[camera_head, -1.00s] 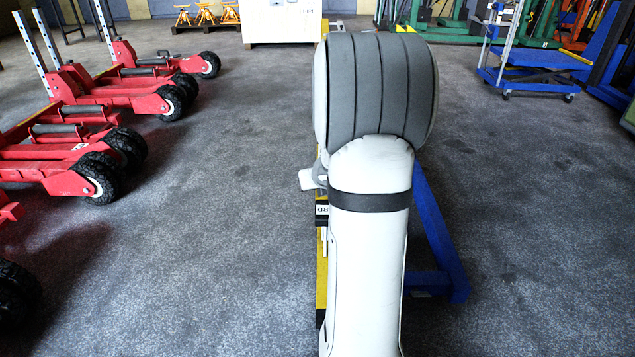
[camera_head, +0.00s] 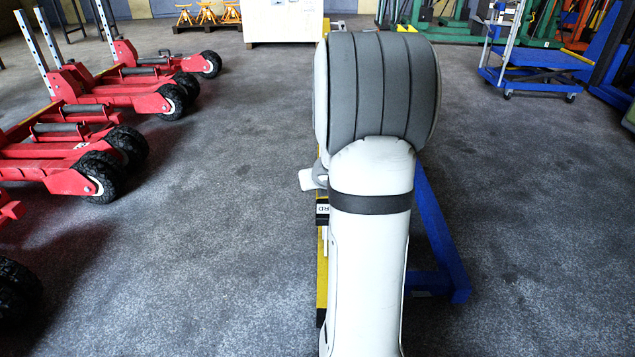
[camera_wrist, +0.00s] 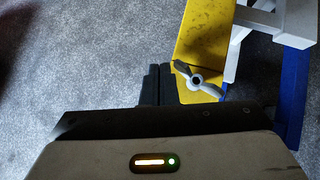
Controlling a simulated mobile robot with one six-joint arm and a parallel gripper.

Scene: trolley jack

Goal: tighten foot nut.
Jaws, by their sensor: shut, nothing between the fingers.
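In the wrist view a grey wing-shaped foot nut (camera_wrist: 197,80) with a dark centre hole sits at the lower end of a yellow beam (camera_wrist: 205,40). My gripper (camera_wrist: 158,70) is shut and empty, with its dark fingers pointing up the picture. The fingertips are just left of the nut, close to its left wing; I cannot tell whether they touch. In the head view my arm covers most of the jack, leaving a strip of yellow beam (camera_head: 322,285) and part of a blue frame (camera_head: 440,240) visible. The nut and the fingers are hidden there.
White and blue frame parts (camera_wrist: 290,100) stand right of the nut in the wrist view. In the head view red wheeled jacks (camera_head: 95,160) line the left, and a blue trolley (camera_head: 530,75) stands at the back right. Grey floor is clear between.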

